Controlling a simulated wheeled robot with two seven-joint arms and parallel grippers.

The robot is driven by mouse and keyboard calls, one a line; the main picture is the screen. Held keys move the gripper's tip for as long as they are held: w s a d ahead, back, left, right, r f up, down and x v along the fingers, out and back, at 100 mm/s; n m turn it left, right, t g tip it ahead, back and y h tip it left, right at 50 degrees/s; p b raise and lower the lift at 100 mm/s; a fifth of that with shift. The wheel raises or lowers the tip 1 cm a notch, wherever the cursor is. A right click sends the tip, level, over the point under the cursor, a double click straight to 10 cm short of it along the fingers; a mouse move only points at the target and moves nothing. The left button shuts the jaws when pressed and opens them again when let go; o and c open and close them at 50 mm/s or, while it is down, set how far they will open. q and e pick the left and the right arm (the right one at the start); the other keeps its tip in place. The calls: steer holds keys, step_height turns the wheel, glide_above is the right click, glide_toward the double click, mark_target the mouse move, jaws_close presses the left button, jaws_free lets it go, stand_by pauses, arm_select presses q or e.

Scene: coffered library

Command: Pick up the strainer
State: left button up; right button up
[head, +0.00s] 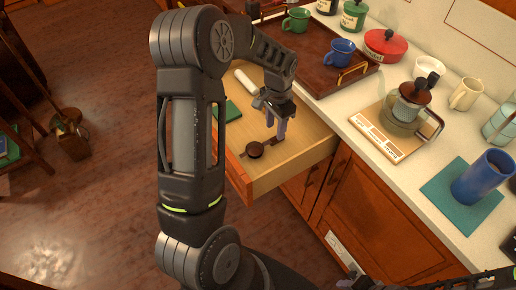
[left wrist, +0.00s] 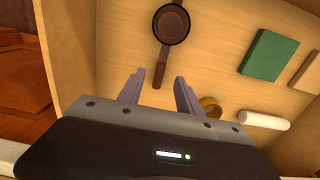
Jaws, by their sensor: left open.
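The strainer (head: 255,150), small, dark and round with a brown handle, lies in the open wooden drawer (head: 262,184). In the left wrist view the strainer (left wrist: 171,25) is at the top, its handle pointing down toward my fingers. My left gripper (head: 277,122) is open and reaches down into the drawer. In the left wrist view its fingers (left wrist: 158,84) lie either side of the handle's end; I cannot tell their height above it. My right gripper (head: 349,281) shows only partly at the bottom edge, its jaws unclear.
The drawer also holds a green block (left wrist: 270,52), a white cylinder (left wrist: 263,120) and a yellowish ring-like item (left wrist: 211,106). A brown tray (head: 318,62) with cups stands on the counter above.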

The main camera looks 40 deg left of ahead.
mark_target(275, 138)
arm_select(q)
steer(key=shift+f+p, duration=0.6)
steer(key=shift+f, duration=2)
jaws_close()
